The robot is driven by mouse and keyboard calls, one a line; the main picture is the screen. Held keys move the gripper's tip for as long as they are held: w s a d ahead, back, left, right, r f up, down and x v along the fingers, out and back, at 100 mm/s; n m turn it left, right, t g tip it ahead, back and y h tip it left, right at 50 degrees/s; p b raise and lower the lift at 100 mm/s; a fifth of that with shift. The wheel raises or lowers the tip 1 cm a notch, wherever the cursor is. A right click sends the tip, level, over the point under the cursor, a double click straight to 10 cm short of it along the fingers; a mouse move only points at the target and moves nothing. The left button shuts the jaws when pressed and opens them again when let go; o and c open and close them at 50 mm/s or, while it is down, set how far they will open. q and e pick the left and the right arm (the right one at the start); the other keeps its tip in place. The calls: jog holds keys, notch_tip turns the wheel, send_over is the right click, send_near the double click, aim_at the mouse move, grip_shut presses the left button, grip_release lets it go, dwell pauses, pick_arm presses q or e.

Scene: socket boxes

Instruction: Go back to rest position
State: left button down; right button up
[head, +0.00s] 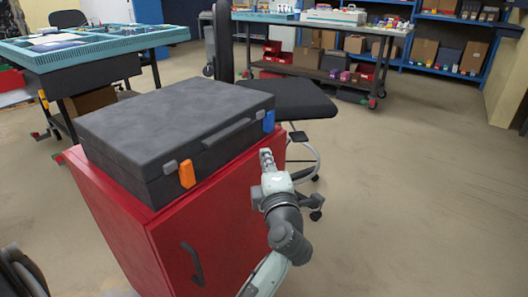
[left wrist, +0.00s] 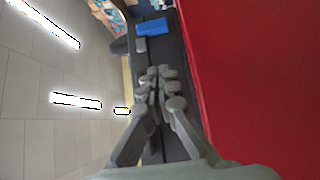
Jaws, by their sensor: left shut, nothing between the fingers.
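My left gripper (head: 267,158) is shut and empty. It is in front of the red cabinet (head: 215,225), close to its right front edge and below the blue latch of the case. In the left wrist view the fingertips (left wrist: 158,78) are together with nothing between them. Past them, the dark side of the case (left wrist: 172,60) and its blue latch (left wrist: 151,27) show, with the red cabinet (left wrist: 250,70) to the right. My right gripper is in neither view.
A closed dark grey case (head: 160,110) with an orange latch (head: 187,174) and a blue latch (head: 269,121) lies on the cabinet. A black chair (head: 285,97) stands behind. A teal-topped workbench (head: 100,50) is at the left. Open floor (head: 420,190) lies to the right.

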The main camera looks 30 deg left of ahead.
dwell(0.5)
